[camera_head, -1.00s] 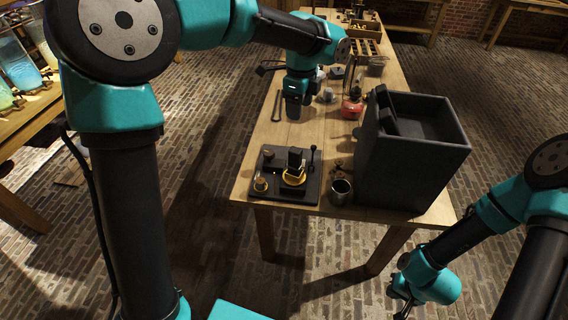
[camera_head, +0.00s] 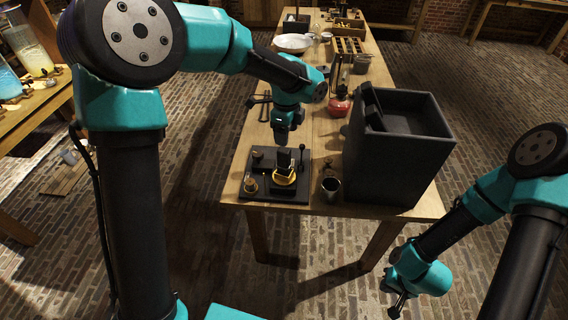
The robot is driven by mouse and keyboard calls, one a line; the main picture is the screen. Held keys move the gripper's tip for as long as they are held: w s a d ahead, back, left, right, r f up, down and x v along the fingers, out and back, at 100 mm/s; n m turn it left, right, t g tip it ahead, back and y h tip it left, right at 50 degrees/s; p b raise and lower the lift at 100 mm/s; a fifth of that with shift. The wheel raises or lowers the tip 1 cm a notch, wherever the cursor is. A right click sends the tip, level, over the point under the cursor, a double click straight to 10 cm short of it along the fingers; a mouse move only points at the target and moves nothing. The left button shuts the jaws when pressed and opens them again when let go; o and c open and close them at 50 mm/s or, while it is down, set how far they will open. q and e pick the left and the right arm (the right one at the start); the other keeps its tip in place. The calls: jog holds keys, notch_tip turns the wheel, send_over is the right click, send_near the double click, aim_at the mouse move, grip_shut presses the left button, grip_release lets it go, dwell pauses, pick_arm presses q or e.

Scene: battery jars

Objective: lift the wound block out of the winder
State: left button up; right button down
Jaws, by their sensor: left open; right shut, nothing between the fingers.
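The winder (camera_head: 263,190) is a dark flat base near the table's front left, with a small upright lever at its right. The wound block (camera_head: 284,161) is a small dark block standing in a yellow ring (camera_head: 284,176) on the winder. My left gripper (camera_head: 282,141) points down just above and behind the block; its fingers are too small to make out clearly, and they look open and apart from the block. My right gripper (camera_head: 398,303) hangs low at the right, off the table's front edge, and is shut and empty.
A large dark open-topped box (camera_head: 398,160) stands right of the winder. A metal cup (camera_head: 330,188) is between them. A red-based vessel (camera_head: 338,106) stands behind the box's left side. A white bowl (camera_head: 292,43) is farther back. Bare wood lies left of the winder.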

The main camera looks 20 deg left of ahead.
aim_at(284, 149)
pick_arm(q)
jog(key=shift+f, duration=1.45)
jog(key=shift+a+f, duration=0.15)
jog(key=shift+f, duration=1.15)
jog(key=shift+a+f, duration=0.15)
jog(key=shift+f, duration=1.15)
grip_shut()
